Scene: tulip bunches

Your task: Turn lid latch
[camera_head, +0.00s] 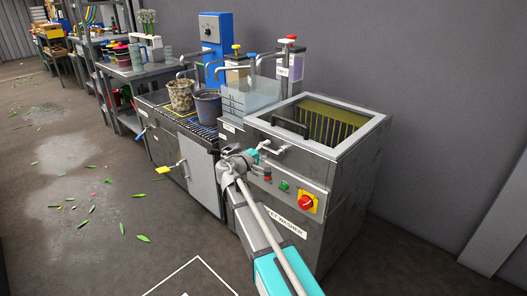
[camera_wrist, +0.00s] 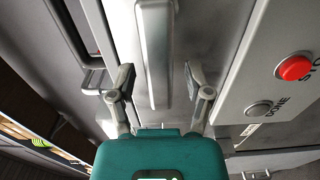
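A grey washer cabinet (camera_head: 350,165) stands at the centre right in the head view. A pale grey latch-like handle (camera_head: 272,148) sticks out of its upper front, below the rim. My gripper (camera_head: 252,155) is at its left end. In the wrist view, my gripper (camera_wrist: 160,82) is open, with one finger on each side of a long light grey bar (camera_wrist: 153,45). Gaps show between the bar and both fingers. The bar looks like the latch handle, but I cannot tell for certain. The lower end of the bar stops above my gripper's teal body.
A red button (camera_wrist: 295,68) and a grey button (camera_wrist: 258,108) are right of the fingers. A dark handle (camera_wrist: 92,80) is close to the left finger. The tank with a yellow rack (camera_head: 325,122) is open on top. Buckets (camera_head: 207,106) stand left.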

